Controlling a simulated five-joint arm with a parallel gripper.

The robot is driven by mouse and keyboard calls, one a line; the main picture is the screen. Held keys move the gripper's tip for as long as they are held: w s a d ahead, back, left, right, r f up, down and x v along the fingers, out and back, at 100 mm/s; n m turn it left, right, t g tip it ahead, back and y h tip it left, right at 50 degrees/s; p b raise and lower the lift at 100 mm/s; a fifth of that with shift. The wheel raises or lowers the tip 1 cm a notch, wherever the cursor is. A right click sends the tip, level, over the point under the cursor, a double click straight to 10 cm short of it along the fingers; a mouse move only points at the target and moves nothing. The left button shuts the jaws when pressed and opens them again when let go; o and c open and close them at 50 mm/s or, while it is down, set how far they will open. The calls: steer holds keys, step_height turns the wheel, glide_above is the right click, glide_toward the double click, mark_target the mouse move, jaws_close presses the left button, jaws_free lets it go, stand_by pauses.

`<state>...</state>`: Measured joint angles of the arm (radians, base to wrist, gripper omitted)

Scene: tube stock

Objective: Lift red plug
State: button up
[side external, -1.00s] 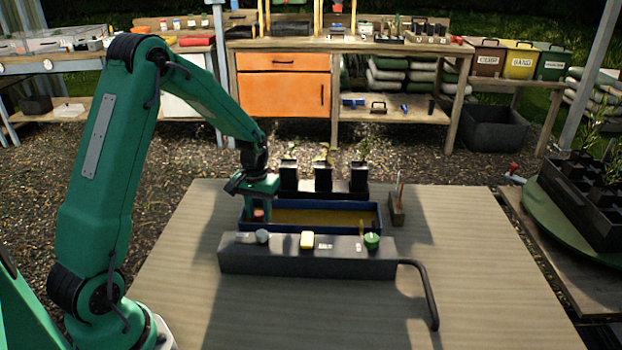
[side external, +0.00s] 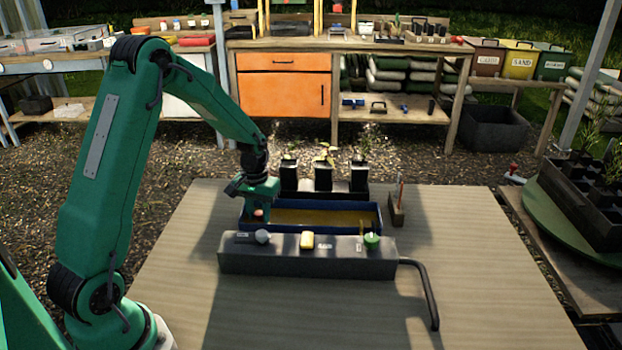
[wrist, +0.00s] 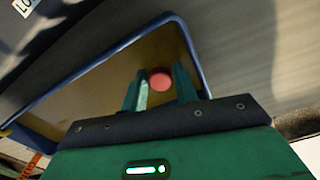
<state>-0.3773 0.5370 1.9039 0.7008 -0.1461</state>
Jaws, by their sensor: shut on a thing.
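The red plug (wrist: 160,80) shows as a round red end between the two fingers of my gripper (wrist: 160,88) in the wrist view. In the side view the plug (side external: 258,212) is a small pinkish-red spot at the lower end of my gripper (side external: 259,208). My gripper is shut on the plug over the left end of the blue-rimmed tray (side external: 340,229), which has a brownish-yellow floor. The wrist view shows the tray's rim (wrist: 93,66) around the fingers. Whether the plug's lower end touches the tray floor cannot be told.
A dark grey box (side external: 290,260) with a grey knob, yellow button and green knob stands in front of the tray. A black hose (side external: 426,285) runs from its right end. Black seedling pots (side external: 323,177) stand behind the tray, a small holder (side external: 397,215) to its right.

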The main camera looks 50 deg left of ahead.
mark_target(259, 212)
steer(key=shift+r, duration=0.15)
steer(key=shift+r, duration=0.6)
step_height(259, 212, up, 2)
steer(key=shift+w+r, duration=0.1)
steer(key=shift+r, duration=0.1)
steer(key=d+r, duration=0.2)
steer(key=d, duration=0.1)
steer(key=s+d+r, duration=0.1)
steer(key=d+r, duration=0.1)
steer(key=d, duration=0.2)
steer(key=s+d+r, duration=0.1)
steer(key=d+r, duration=0.2)
steer(key=d, duration=0.1)
steer(key=shift+d, duration=0.25)
steer(key=shift+a, duration=0.1)
